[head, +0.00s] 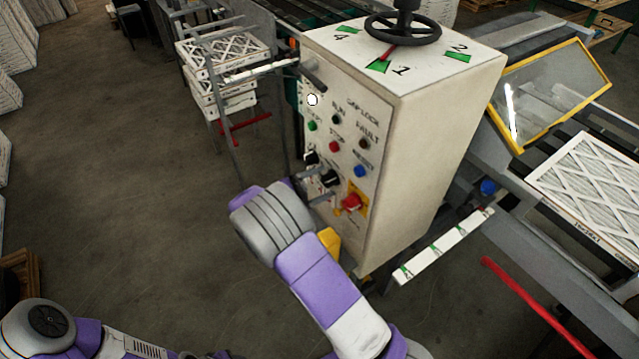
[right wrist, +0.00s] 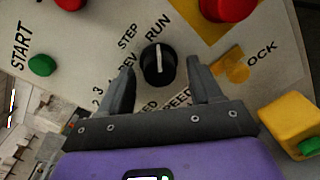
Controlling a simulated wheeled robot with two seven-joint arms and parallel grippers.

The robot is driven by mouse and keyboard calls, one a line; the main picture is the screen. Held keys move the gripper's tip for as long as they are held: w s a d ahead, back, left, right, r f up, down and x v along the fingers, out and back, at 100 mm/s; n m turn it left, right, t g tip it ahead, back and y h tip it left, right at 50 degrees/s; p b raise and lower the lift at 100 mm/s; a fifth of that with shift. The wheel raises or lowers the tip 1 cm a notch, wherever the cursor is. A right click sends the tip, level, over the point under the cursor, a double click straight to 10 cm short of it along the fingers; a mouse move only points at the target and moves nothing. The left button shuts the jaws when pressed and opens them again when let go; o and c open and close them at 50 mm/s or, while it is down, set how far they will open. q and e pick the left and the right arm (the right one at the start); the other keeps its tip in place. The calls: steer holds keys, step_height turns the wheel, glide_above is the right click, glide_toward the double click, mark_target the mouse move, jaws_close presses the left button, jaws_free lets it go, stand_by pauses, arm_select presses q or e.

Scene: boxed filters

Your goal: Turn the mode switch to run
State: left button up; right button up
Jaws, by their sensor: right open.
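The mode switch is a black round knob with a pale line, on the front panel of the cream control cabinet (head: 440,130). In the right wrist view the mode switch (right wrist: 158,65) has STEP, RUN and REV lettered around it. Its line points up in the picture, towards the RUN lettering. My right gripper (right wrist: 160,82) is open, with one finger on either side of the knob and gaps showing. In the head view the right gripper (head: 322,186) is at the panel, partly hidden by its own arm. My left gripper is out of view.
A red knob on a yellow plate (head: 351,202) and a blue button (head: 360,171) are close by. A black handwheel (head: 402,27) tops the cabinet. Stacked filters (head: 215,60) stand left; a yellow-framed guard (head: 550,90) is right. Floor at left is clear.

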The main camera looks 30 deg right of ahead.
steer(key=shift+a, duration=0.1)
steer(key=a, duration=0.7)
steer(key=shift+s+a+r+p, duration=0.15)
steer(key=shift+r+p, duration=0.05)
steer(key=shift+p, duration=0.1)
